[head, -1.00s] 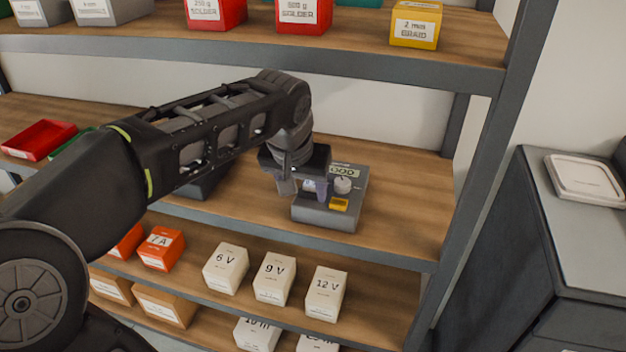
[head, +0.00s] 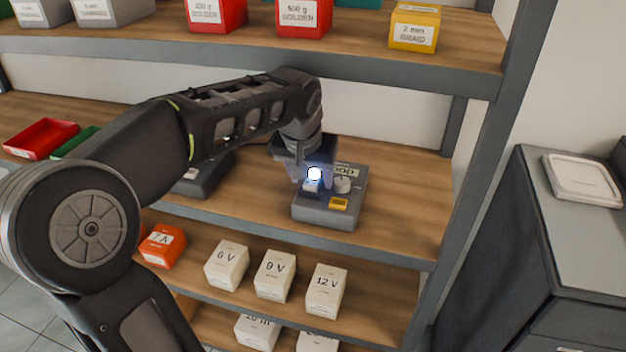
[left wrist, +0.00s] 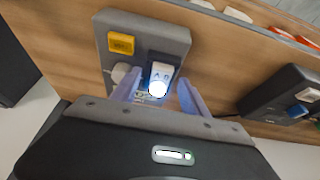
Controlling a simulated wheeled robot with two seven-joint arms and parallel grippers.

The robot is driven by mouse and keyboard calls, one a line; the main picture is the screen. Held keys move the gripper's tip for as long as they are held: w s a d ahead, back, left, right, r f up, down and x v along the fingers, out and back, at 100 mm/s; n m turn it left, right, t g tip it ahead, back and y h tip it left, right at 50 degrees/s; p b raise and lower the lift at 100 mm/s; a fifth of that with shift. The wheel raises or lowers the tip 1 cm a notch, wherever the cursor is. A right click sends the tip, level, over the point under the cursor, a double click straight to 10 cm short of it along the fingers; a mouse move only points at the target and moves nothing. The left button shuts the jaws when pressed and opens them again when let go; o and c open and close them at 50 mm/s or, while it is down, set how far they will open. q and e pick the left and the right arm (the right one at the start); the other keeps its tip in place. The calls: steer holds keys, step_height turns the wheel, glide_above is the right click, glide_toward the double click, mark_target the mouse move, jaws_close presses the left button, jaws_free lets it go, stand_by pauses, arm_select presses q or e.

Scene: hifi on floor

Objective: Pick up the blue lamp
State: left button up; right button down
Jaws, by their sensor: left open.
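The lamp (head: 314,174) shows as a bright white glowing spot with a blue halo at the back left of a grey device (head: 325,213) on the middle shelf. It also glows in the left wrist view (left wrist: 158,89), beside a small white plate marked A B. My left gripper (head: 311,170) is open over the device. In the left wrist view, its two fingers stand on either side of the lamp, which lies between the tips. I cannot tell whether they touch it. The lamp's base is hidden. My right gripper is not in view.
The device carries a yellow button (head: 339,203), a round knob (head: 342,184) and a display. A second dark device (head: 203,180) stands to the left. The upper shelf (head: 460,72) hangs above my arm. The shelf right of the device is clear. White boxes (head: 274,275) stand below.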

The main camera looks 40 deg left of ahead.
arm_select(q)
steer(key=shift+c, duration=0.3)
jaws_close()
stand_by(0.3)
